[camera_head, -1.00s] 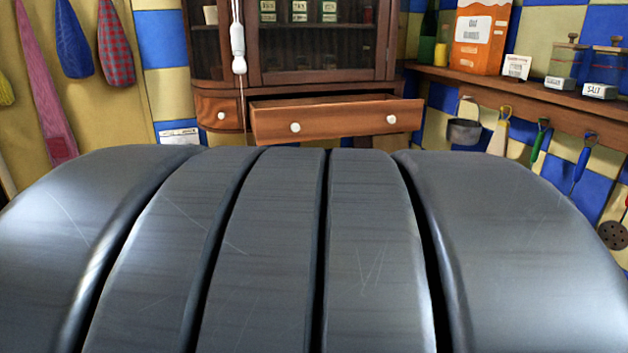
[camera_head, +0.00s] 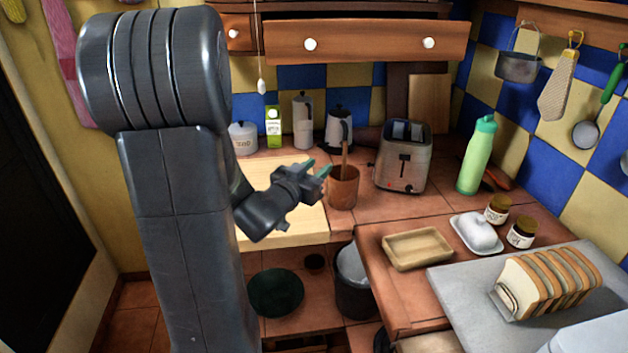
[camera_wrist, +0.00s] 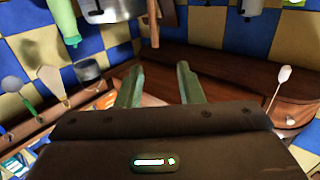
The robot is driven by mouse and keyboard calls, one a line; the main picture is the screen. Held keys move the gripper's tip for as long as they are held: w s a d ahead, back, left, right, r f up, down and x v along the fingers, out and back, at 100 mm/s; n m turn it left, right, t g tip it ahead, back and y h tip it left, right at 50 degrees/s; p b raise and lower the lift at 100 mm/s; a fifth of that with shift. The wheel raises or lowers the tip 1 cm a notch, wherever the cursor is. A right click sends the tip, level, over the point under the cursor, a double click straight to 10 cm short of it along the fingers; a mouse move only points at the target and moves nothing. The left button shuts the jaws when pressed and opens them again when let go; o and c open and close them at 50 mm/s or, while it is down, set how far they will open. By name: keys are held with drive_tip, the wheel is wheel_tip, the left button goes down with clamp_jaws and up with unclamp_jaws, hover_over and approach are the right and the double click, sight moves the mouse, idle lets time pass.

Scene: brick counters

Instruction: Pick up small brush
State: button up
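The handle also shows in the upside-down wrist view (camera_wrist: 153,24), beyond the fingertips. My gripper (camera_head: 314,168) is just left of the cup, pointing right toward the handle. In the wrist view its two green fingers (camera_wrist: 159,78) are apart, with nothing held between them.
A toaster (camera_head: 403,158) stands right of the cup. The drawer (camera_head: 370,42) above juts out. A butter dish (camera_head: 476,234) and sliced bread (camera_head: 550,282) are at front right.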

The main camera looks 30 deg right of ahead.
drive_tip(key=p, duration=0.1)
approach(344, 148)
drive_tip(key=x, duration=0.5)
drive_tip(key=shift+p+x, duration=0.7)
drive_tip(key=shift+x, duration=2.15)
drive_tip(key=shift+c, duration=0.4)
clamp_jaws()
